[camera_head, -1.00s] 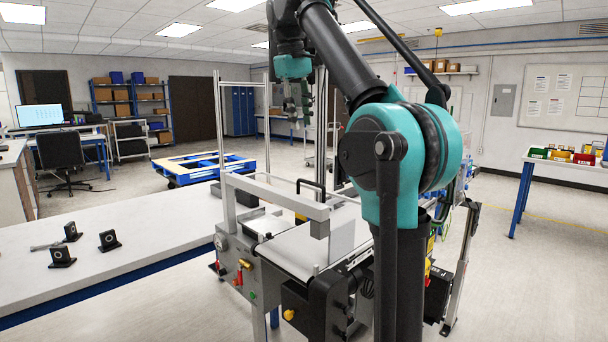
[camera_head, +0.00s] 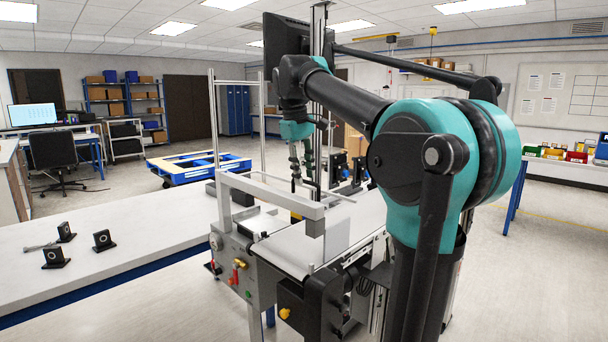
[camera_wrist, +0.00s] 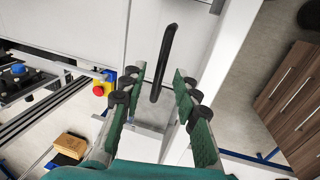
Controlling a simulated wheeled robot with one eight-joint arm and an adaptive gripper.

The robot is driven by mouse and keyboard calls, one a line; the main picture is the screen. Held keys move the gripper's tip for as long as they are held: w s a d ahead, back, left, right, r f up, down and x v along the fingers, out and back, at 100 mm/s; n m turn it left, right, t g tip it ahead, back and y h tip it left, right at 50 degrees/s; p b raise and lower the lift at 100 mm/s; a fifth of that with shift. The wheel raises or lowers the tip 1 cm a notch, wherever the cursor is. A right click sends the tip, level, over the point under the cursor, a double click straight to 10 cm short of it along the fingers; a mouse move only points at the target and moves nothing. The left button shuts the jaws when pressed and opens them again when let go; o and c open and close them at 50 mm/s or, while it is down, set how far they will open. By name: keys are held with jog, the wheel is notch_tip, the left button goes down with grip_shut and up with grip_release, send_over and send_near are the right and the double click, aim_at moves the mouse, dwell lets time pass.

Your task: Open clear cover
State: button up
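The clear cover is hard to make out against the grey frame (camera_head: 270,193) over the white belt. Its black bar handle (camera_wrist: 168,50) shows plainly in the wrist view, running lengthwise between my fingers. My gripper (camera_wrist: 160,78) is open, with green pads on both sides of the handle and a visible gap on each side. In the head view my gripper (camera_head: 302,178) points down above the far part of the frame. The handle is largely hidden behind the fingers there, and I cannot tell their exact depth relative to it.
The belt conveyor (camera_head: 295,252) stands beside a long white table (camera_head: 140,240) holding small black brackets (camera_head: 103,240). A yellow box with a red button (camera_wrist: 100,88) is left of my fingers in the wrist view. A blue pallet-like stand (camera_head: 198,168) is behind.

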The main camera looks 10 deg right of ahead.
jog(key=shift+f, duration=0.35)
jog(key=shift+c, duration=0.4)
grip_shut()
